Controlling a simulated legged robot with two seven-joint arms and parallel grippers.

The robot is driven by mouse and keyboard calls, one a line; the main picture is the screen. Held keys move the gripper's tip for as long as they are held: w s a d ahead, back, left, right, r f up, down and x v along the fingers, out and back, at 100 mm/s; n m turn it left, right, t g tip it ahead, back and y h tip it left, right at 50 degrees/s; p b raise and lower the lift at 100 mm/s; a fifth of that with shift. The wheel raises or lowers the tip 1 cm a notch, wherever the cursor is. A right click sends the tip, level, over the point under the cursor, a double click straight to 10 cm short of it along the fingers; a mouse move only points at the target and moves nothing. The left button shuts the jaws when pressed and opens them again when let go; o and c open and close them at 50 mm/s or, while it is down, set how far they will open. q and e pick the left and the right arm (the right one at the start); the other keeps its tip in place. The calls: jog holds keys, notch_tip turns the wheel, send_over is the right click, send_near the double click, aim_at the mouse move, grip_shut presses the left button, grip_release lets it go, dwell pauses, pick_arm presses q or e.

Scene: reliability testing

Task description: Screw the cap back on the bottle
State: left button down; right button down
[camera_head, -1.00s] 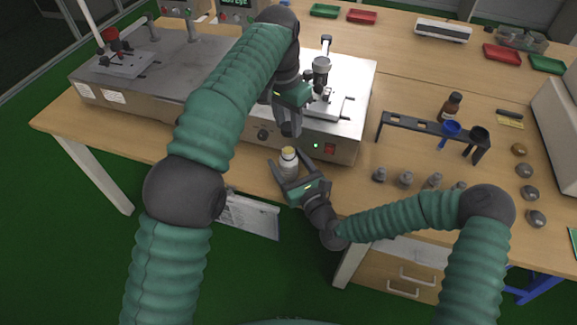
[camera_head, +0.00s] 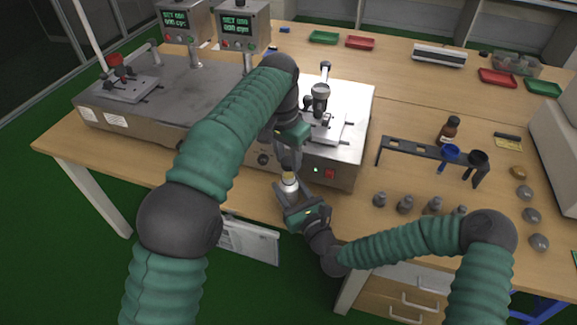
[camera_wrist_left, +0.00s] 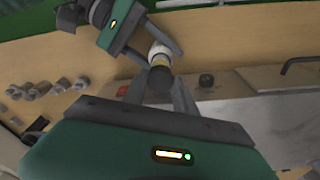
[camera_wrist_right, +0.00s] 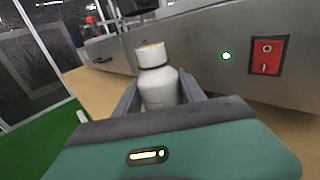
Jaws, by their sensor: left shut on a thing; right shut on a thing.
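The white bottle (camera_head: 289,186) stands upright between the fingers of my right gripper (camera_head: 291,192), which is shut on it. Its yellowish top shows uncovered in the right wrist view, above the white body (camera_wrist_right: 160,88). My left gripper (camera_head: 289,166) points down just above the bottle. In the left wrist view it is shut on a dark round cap (camera_wrist_left: 160,79), which lines up with the bottle (camera_wrist_left: 159,54) beyond it. I cannot tell whether the cap touches the bottle's top.
A metal test machine (camera_head: 333,140) stands close behind the bottle, with a red switch (camera_wrist_right: 266,57) near it. Several grey weights (camera_head: 405,203) and a black rack (camera_head: 420,149) stand to the right. The table's front edge is close to the bottle.

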pick_arm(q)
jog(key=shift+f, duration=0.85)
jog(key=shift+f, duration=0.9)
jog(key=shift+f, duration=0.55)
